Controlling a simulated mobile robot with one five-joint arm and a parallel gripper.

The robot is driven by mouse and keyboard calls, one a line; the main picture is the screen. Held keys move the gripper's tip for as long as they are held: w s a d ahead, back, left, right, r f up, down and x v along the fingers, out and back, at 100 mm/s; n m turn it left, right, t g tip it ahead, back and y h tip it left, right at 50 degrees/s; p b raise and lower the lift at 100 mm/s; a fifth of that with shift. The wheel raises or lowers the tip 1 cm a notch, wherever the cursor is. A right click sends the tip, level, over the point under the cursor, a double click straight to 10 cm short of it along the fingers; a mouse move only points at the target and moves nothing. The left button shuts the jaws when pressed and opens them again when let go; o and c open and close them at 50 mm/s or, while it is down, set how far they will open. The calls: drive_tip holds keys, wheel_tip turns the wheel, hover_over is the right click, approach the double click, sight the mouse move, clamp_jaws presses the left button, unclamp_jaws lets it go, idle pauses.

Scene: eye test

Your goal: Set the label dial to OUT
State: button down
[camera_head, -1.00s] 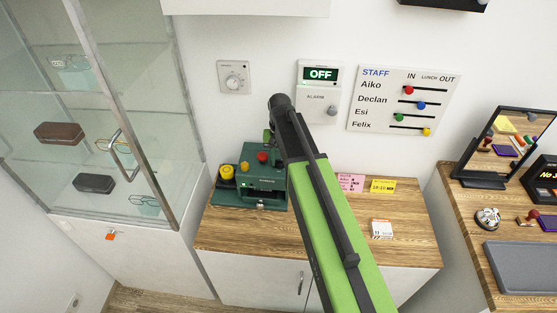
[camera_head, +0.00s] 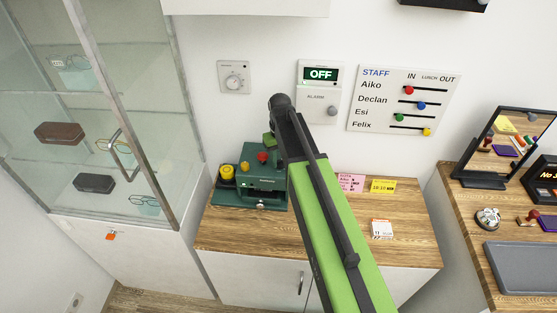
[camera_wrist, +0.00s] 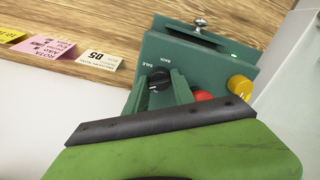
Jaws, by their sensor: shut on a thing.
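The green label machine (camera_head: 250,190) stands on the wooden counter, and its front also shows in the wrist view (camera_wrist: 205,55). Its label dial (camera_wrist: 158,76) is a small black knob with tiny lettering beside it, too small to read surely. The dial's pointer direction is hard to tell. My gripper (camera_wrist: 160,88) has its two green fingers on either side of the dial, shut on it. In the head view my arm hides part of the machine's right side, and the dial cannot be made out there.
The machine carries a yellow knob (camera_wrist: 240,86) and a red button (camera_wrist: 203,96) close to my fingers. Pink (camera_head: 351,183) and yellow cards (camera_head: 383,186) stand to the right. A glass cabinet (camera_head: 100,110) is at the left. The staff board (camera_head: 402,100) hangs behind.

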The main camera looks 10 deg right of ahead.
drive_tip(key=shift+w, duration=0.15)
drive_tip(key=c, duration=1.1)
unclamp_jaws()
drive_tip(key=shift+o, duration=0.2)
wheel_tip(320, 180, up, 17)
drive_tip(key=p, duration=1.7)
drive_tip(key=shift+r, duration=0.2)
